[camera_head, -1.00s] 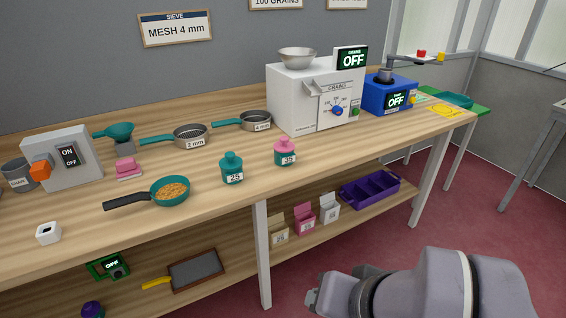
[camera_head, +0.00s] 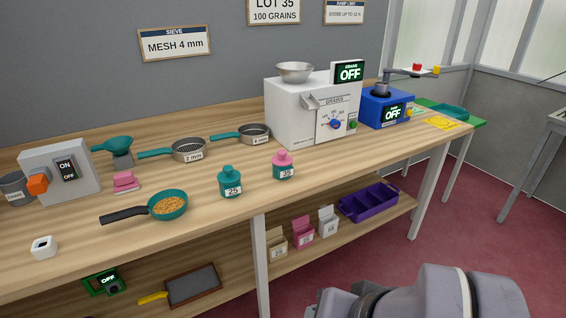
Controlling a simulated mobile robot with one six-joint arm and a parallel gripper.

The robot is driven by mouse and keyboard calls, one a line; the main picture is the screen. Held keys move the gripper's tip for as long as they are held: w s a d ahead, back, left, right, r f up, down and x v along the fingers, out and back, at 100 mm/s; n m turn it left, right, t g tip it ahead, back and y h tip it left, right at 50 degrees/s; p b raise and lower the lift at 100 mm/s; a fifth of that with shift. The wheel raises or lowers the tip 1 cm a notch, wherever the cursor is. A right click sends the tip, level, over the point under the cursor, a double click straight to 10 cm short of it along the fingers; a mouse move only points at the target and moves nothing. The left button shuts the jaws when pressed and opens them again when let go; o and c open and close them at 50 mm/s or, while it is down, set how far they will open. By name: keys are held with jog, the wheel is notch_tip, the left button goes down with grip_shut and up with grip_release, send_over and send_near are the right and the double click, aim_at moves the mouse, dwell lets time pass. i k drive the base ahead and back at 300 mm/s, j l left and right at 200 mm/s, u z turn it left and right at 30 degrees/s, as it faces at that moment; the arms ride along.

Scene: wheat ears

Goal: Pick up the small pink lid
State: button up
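A separate small pink block-like piece (camera_head: 124,180) sits on the bench at the left, in front of the teal funnel. I cannot tell which of these pink parts is the lid. My arm shows at the bottom right, well in front of the bench and apart from everything on it. The fingers of my gripper do not show.
A teal bottle labelled 25 (camera_head: 230,182) and a teal pan of grain (camera_head: 168,205) stand near the pink items. Sieves (camera_head: 188,151), a white counting machine (camera_head: 312,115) and a grey switch box (camera_head: 72,172) stand behind. A lower shelf holds packets and a purple tray (camera_head: 368,203).

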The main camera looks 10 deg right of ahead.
aim_at(282, 159)
jog(key=i+l+u, duration=0.3)
jog(key=i+u, duration=0.15)
jog(key=i+l+u, duration=0.85)
jog(key=l, duration=0.3)
jog(key=i, duration=0.1)
